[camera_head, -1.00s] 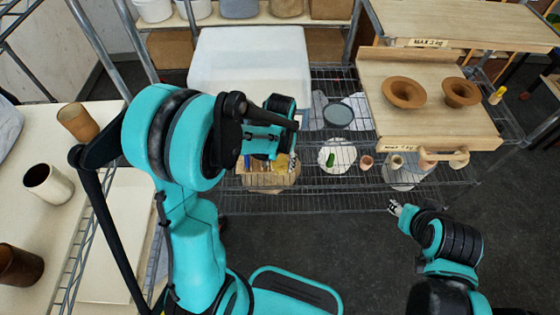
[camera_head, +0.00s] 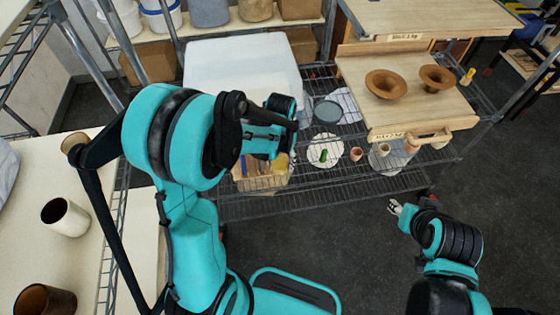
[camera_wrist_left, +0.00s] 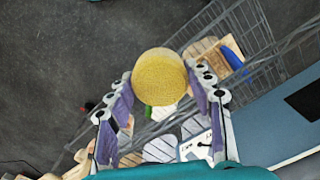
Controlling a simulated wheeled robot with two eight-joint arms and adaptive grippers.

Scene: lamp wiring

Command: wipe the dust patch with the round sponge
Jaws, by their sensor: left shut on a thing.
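The round yellow sponge (camera_wrist_left: 159,76) sits between the two purple-and-grey fingers of my left gripper (camera_wrist_left: 160,92) in the left wrist view. The fingers are shut on its sides, and it hangs in the air above the wire rack and floor. In the head view a bit of the sponge (camera_head: 281,161) shows below my left wrist; the fingers are mostly hidden there. My right gripper (camera_head: 396,207) is low at the right, over the floor, too small to tell if open. I cannot make out a dust patch in either view.
A wire rack (camera_head: 300,204) ahead holds a white bin (camera_head: 245,60), a white plate (camera_head: 325,151), a grey disc (camera_head: 327,112) and small pots. A wooden board (camera_head: 425,110) bears two brown bowls. A table (camera_head: 90,255) with cups stands left. Dark floor (camera_head: 330,235) is clear in front.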

